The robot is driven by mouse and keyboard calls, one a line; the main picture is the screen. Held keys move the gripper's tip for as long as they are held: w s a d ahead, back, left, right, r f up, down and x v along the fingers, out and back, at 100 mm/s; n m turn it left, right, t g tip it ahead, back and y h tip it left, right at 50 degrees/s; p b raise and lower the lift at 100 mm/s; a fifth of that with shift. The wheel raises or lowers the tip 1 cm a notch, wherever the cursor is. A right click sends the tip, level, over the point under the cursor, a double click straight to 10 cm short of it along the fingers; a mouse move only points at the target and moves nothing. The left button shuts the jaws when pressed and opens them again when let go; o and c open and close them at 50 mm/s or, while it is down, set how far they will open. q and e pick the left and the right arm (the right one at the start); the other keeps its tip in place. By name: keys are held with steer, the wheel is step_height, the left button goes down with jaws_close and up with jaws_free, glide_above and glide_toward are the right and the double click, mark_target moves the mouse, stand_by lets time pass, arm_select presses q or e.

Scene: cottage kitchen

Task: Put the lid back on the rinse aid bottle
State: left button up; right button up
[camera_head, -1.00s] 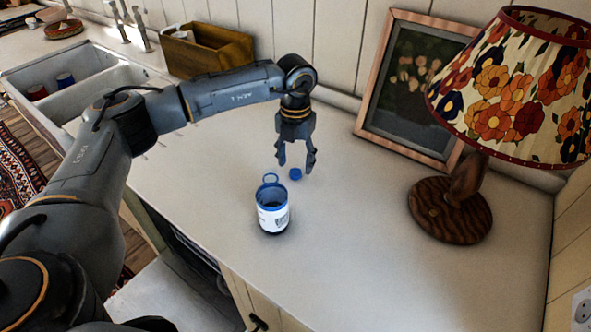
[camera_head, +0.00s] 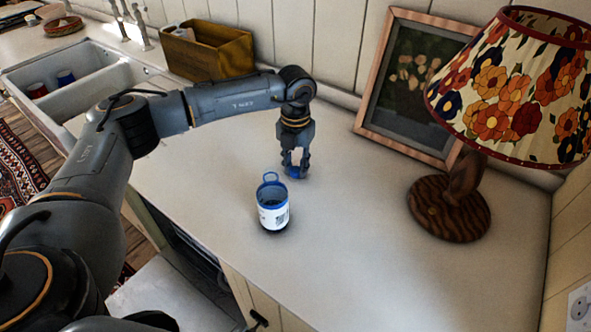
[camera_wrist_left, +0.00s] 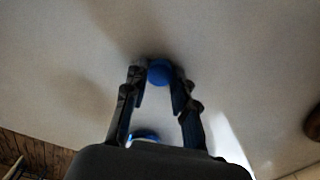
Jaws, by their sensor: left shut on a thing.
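The rinse aid bottle (camera_head: 272,212) stands upright on the counter, with a white label, a blue rim and a blue ring at its top. Its top is open. The blue lid (camera_head: 293,172) is at the counter just behind and to the right of the bottle. My left gripper (camera_head: 295,168) points down and is shut on the lid. In the left wrist view the lid (camera_wrist_left: 160,72) is between the fingertips, and a blue-rimmed part of the bottle (camera_wrist_left: 145,136) shows lower down, mostly hidden by the gripper. My right gripper is not in view.
A lamp (camera_head: 450,208) with a flowered shade stands on the right. A framed picture (camera_head: 412,85) leans on the wall behind. A wooden box (camera_head: 208,52) and a sink (camera_head: 95,75) are at the left. The counter (camera_head: 345,240) around the bottle is clear.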

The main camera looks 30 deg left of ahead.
mark_target(295, 170)
arm_select(q)
step_height(295, 170, up, 10)
steer(key=b, duration=0.2)
stand_by(0.3)
